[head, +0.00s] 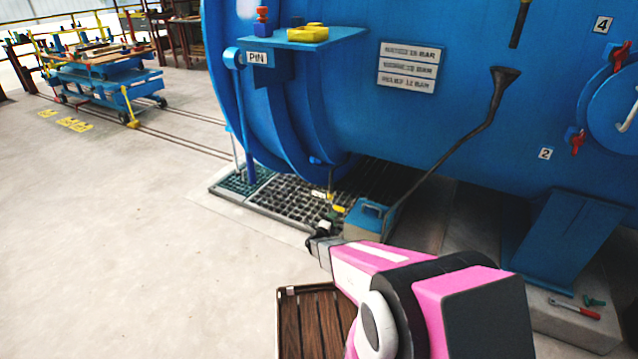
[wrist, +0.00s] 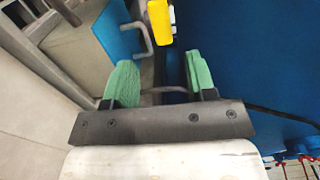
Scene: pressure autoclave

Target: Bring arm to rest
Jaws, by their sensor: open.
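My arm, pink and black, reaches forward from the lower right of the head view. My gripper (head: 318,240) is at its far end, low in front of the blue vessel (head: 340,120) and left of a grey box with a blue lid (head: 368,218). In the wrist view my gripper (wrist: 162,82) shows two green finger pads set apart with nothing held between them. The blue lid and its grey handle (wrist: 140,40) show beyond the left finger. A yellow piece (wrist: 160,22) shows beyond the gap. The fingertips are too small to make out in the head view.
A brown slatted surface (head: 310,325) lies below my arm. A floor grating (head: 262,200) lies under the vessel. A blue shelf (head: 290,38) juts out at upper left. A red-handled tool (head: 575,309) lies on the plinth at right. The floor at left is open, with a blue cart (head: 100,80) beyond.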

